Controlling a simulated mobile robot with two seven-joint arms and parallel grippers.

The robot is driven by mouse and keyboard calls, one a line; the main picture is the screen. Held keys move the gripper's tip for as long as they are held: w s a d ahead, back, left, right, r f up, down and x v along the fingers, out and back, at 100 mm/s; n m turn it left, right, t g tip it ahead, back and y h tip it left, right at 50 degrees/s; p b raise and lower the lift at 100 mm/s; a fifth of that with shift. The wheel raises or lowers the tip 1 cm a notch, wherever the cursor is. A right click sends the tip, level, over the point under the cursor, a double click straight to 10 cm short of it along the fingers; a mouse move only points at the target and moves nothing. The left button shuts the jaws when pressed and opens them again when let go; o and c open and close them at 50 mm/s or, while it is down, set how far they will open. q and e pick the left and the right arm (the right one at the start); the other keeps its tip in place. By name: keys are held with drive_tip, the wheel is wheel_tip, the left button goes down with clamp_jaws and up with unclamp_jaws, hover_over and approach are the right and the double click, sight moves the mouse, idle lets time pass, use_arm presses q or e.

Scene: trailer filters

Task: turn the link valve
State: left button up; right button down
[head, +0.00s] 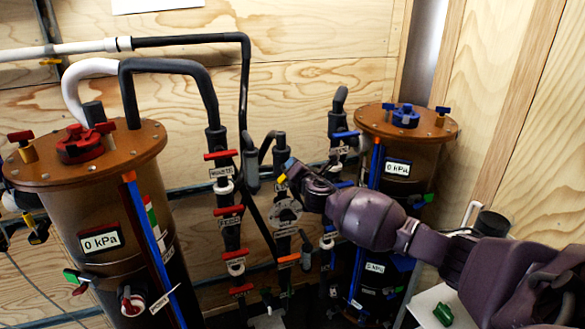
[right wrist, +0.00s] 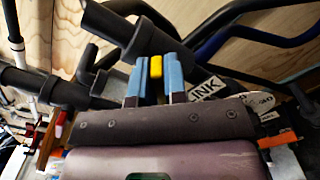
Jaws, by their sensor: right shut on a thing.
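The link valve shows as a small yellow handle (right wrist: 156,68) in the right wrist view, next to a white label (right wrist: 207,90) on which "INK" can be read. My right gripper (right wrist: 154,84) has its two blue fingertips on either side of the yellow handle and is shut on it. In the head view my right gripper (head: 288,170) reaches in from the right to the middle pipes, with a bit of the yellow handle (head: 282,178) at its tip. The valve body is mostly hidden behind my gripper. My left gripper is not in view.
A brown filter tank (head: 105,205) stands at the left and another brown tank (head: 400,130) at the right behind my arm. Between them are pipes with several red-handled valves (head: 229,210) and an orange-handled valve (head: 288,258). A wooden wall (head: 310,90) is behind.

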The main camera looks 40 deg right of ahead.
drive_tip(key=shift+s+d+f+m+b, duration=0.15)
drive_tip(key=shift+f+m, duration=0.15)
drive_tip(key=shift+m, duration=1.25)
drive_tip(key=shift+w+d+f+m+b, duration=0.1)
drive_tip(key=shift+f+m+b, duration=0.2)
drive_tip(key=shift+m, duration=1.2)
drive_tip(key=shift+s+d+f+m+b, duration=0.15)
drive_tip(key=shift+f+m, duration=0.2)
drive_tip(key=shift+m, duration=1.2)
drive_tip(key=shift+w, duration=0.1)
drive_tip(key=c, duration=1.2)
unclamp_jaws()
drive_tip(key=shift+o, duration=0.2)
drive_tip(key=v, duration=1)
drive_tip(key=shift+s+a+p, duration=0.2)
drive_tip(key=shift+s+p, duration=0.15)
